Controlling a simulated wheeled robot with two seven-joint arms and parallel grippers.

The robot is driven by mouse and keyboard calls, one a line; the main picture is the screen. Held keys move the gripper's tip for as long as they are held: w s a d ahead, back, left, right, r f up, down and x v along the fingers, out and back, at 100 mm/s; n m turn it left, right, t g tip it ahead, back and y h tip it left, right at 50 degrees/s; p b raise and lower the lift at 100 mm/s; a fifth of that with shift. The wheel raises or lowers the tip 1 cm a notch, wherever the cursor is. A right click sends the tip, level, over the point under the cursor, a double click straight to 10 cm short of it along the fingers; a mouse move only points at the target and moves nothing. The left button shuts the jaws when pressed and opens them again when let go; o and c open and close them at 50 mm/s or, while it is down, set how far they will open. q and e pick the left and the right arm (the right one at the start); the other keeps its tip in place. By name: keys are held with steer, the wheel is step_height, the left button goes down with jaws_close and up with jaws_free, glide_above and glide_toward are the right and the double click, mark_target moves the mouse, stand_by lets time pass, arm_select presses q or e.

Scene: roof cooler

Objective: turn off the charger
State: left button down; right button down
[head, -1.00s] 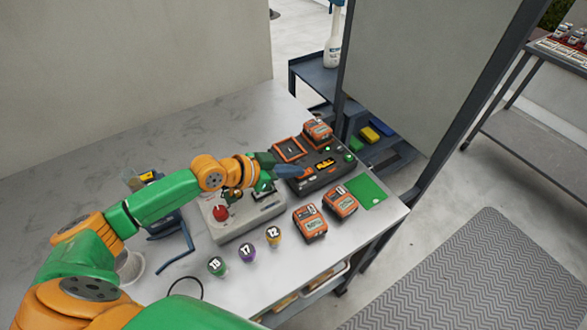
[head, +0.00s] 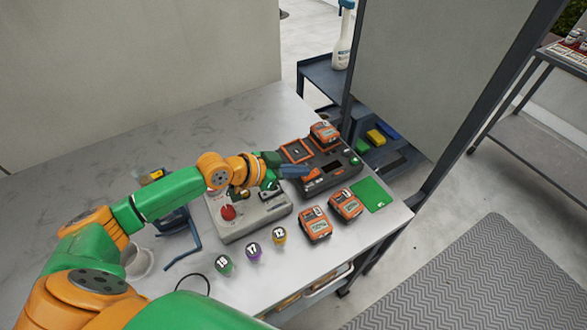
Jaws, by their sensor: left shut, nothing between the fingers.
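The charger (head: 345,180) is a dark unit near the back right corner of the table. One orange battery (head: 324,133) sits at its far end, beside an orange-rimmed square (head: 296,151). Its display (head: 331,167) is dark, and a small green spot (head: 355,161) shows on its right side. An orange part (head: 311,174) shows at its near left. My left gripper (head: 297,171) is shut and empty, with its tips at the charger's near left side by the orange part. I cannot tell whether they touch. My right gripper is out of view.
A grey box with a red button (head: 228,212) stands under my left forearm. Several numbered pots (head: 253,251) stand nearer. A dark cart (head: 322,80) stands behind.

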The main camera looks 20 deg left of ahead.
arm_select(q)
steer(key=p+v, duration=0.1)
steer(key=v, duration=0.9)
steer(key=shift+s+r+p, duration=0.2)
steer(key=shift+r+p, duration=0.05)
steer(key=shift+p, duration=0.05)
steer(key=shift+s+a+r, duration=0.25)
steer(key=shift+s+a, duration=0.1)
steer(key=shift+a, duration=0.05)
